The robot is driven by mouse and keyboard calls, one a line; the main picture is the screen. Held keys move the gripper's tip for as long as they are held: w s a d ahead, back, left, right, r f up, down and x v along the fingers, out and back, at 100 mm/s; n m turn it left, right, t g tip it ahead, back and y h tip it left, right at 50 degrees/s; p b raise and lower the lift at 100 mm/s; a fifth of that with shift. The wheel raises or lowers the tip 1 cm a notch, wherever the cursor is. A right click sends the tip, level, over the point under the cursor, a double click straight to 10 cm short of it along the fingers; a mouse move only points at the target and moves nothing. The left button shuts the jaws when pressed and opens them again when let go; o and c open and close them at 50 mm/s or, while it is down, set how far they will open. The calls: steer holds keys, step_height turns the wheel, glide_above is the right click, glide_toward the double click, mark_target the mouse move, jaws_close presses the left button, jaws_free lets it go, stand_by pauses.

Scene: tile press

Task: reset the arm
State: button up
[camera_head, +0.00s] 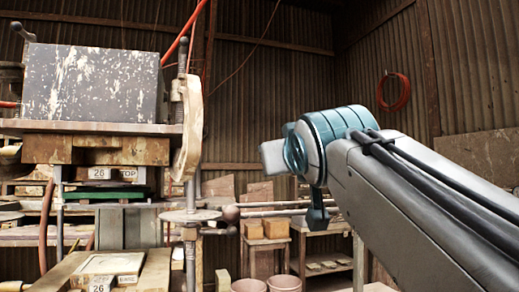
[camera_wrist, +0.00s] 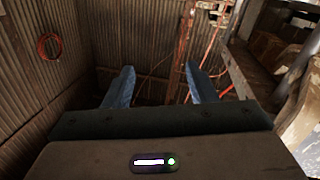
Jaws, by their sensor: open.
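My gripper shows in the wrist view (camera_wrist: 161,88), with its two blue fingers spread wide apart and nothing between them. Beyond the fingers are a corrugated wall and a rusty upright post. In the head view my arm (camera_head: 430,205) rises from the lower right to a teal-banded joint near the middle. The gripper's fingers cannot be made out in the head view. The tile press (camera_head: 92,85) stands at the left in the head view, apart from the arm.
Wooden blocks (camera_head: 110,264) marked 26 lie at the lower left. Metal rods with a knob (camera_head: 232,214) stick out from the press toward my arm. A low shelf (camera_head: 325,262) and pinkish pots (camera_head: 284,284) stand behind. A red hose coil (camera_head: 393,92) hangs on the wall.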

steer(key=shift+s+d+r, duration=0.1)
steer(key=shift+d+r, duration=0.25)
steer(key=shift+d, duration=0.2)
steer(key=s+d+f+m+g+p, duration=0.1)
steer(key=d+f+g+p, duration=0.2)
steer(key=f, duration=0.6)
steer(key=s+f+g+h+p, duration=0.15)
steer(key=f+g+p, duration=0.3)
steer(key=f, duration=0.45)
steer(key=s+d+f+m+g+p, duration=0.1)
steer(key=s+d+f+g+p, duration=0.2)
steer(key=f, duration=0.6)
steer(key=s+f+m+g+p, duration=0.1)
steer(key=s+f+g+p, duration=0.3)
steer(key=s+f, duration=0.6)
steer(key=shift+a+f+g+p, duration=0.2)
steer(key=shift+f+g+p, duration=0.15)
steer(key=shift+f, duration=0.2)
steer(key=shift+y, duration=0.25)
steer(key=shift+c, duration=0.2)
